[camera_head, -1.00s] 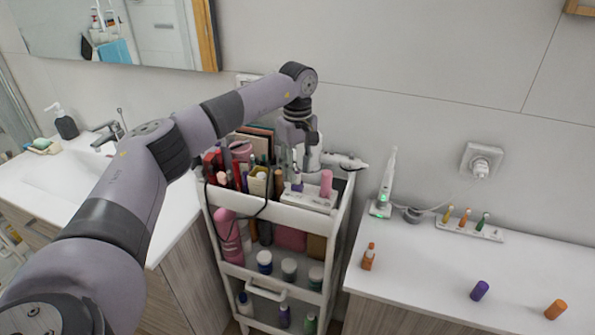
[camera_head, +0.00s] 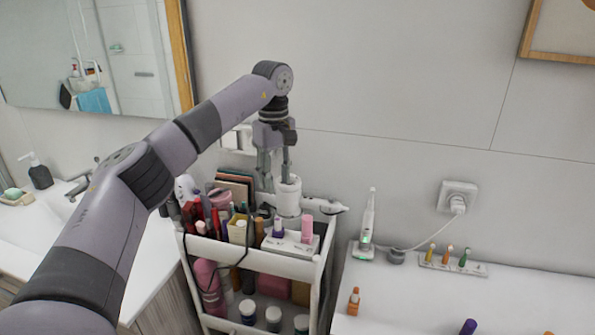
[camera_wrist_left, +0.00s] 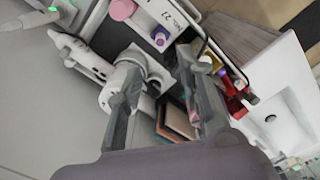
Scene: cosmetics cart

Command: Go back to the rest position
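My left gripper (camera_head: 276,180) is over the back of the white cart (camera_head: 250,262), with its fingers pointing down. In the left wrist view (camera_wrist_left: 165,100) its two fingers are spread apart with nothing clamped between them. A white cylindrical device (camera_head: 288,198), which looks like a hair dryer, stands at the cart's top right; its nozzle or handle (camera_head: 326,205) points right. The fingertips are close to the device's upper end; whether they touch it I cannot tell. The device also shows in the left wrist view (camera_wrist_left: 118,88), beside one finger. My right gripper is not in view.
The cart's top is crowded with cosmetics and a small white stand holding a pink bottle (camera_head: 307,230). A counter (camera_head: 420,292) on the right holds an electric toothbrush (camera_head: 367,225), brush heads and small bottles. A mirror (camera_head: 110,55) hangs at upper left. The wall behind is close.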

